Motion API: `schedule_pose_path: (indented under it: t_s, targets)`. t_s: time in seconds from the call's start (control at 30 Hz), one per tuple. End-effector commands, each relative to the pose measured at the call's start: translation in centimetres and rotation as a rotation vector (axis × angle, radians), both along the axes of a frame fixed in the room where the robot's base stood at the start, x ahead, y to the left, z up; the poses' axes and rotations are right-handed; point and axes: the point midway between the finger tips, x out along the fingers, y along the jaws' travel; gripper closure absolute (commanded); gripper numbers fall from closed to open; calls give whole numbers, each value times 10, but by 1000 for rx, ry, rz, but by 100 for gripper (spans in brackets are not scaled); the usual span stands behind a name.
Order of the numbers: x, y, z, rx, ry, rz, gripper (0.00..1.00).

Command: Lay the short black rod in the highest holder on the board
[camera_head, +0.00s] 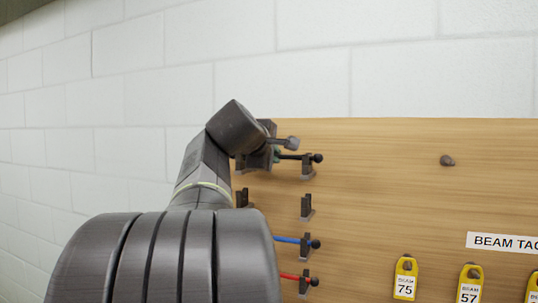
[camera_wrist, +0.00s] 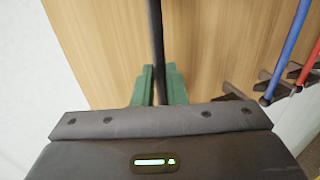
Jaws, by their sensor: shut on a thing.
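The short black rod (camera_head: 290,157) has a black ball at its right end. It runs across the highest holder (camera_head: 307,172) on the wooden board, at or in its slot; I cannot tell whether it rests fully there. My gripper (camera_head: 277,156) is at the rod's left part, mostly hidden behind my own wrist. In the wrist view, my gripper's green fingers (camera_wrist: 155,86) are shut around the black rod (camera_wrist: 157,40), which runs up out of the picture. The left part of the highest holder is hidden by my arm.
Below, an empty holder pair (camera_head: 306,208) sits on the board (camera_head: 390,200). Lower holders carry a blue rod (camera_head: 286,240) and a red rod (camera_head: 289,276). A peg (camera_head: 447,160) and yellow tags (camera_head: 405,278) are to the right. The board between is clear.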

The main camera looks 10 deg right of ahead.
Motion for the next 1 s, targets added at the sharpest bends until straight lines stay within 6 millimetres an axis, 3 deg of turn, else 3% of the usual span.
schedule_pose_path:
  t_s: [0.87, 0.9, 1.0]
  targets:
    - [0, 0, -9, -1, -1, 0, 100]
    - [0, 0, -9, -1, -1, 0, 86]
    - [0, 0, -9, -1, -1, 0, 67]
